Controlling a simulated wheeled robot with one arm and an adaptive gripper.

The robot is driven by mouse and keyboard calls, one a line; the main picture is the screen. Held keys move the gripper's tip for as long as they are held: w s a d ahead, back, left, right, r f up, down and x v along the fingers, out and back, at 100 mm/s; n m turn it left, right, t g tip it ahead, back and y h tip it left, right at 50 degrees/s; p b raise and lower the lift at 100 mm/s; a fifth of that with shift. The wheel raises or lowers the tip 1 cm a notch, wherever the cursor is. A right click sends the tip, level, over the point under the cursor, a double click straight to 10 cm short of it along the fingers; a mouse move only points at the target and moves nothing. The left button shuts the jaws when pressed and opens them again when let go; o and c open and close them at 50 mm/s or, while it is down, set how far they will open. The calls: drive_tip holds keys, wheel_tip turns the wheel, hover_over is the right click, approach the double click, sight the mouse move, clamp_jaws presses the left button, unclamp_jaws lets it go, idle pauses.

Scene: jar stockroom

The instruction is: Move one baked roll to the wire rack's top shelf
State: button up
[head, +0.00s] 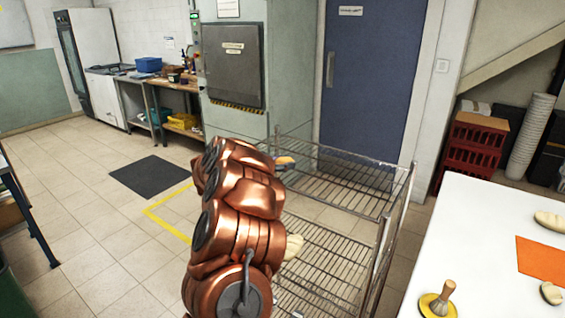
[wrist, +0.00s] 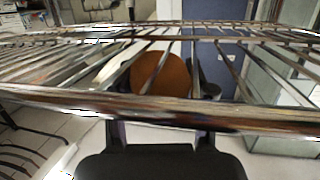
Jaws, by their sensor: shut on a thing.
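The wire rack (head: 345,180) stands in front of the blue door in the head view, its top shelf an open wire grid. An orange-brown baked roll (head: 285,160) shows at the top shelf's left side, just past my copper arm. In the wrist view the roll (wrist: 160,74) appears round and brown behind the wires of the rack (wrist: 60,97). My gripper (wrist: 162,82) is shut on the roll, with dark fingers at its sides. The wires cross in front of the fingers, and I cannot tell whether the roll touches the shelf.
A pale lump (head: 293,246) lies on the rack's lower shelf, partly behind my arm. The top shelf's right part is bare.

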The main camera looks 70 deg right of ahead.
drive_tip(key=shift+f, duration=0.1)
drive_tip(key=o, duration=1.2)
drive_tip(key=b+v, duration=0.2)
drive_tip(key=v, duration=1)
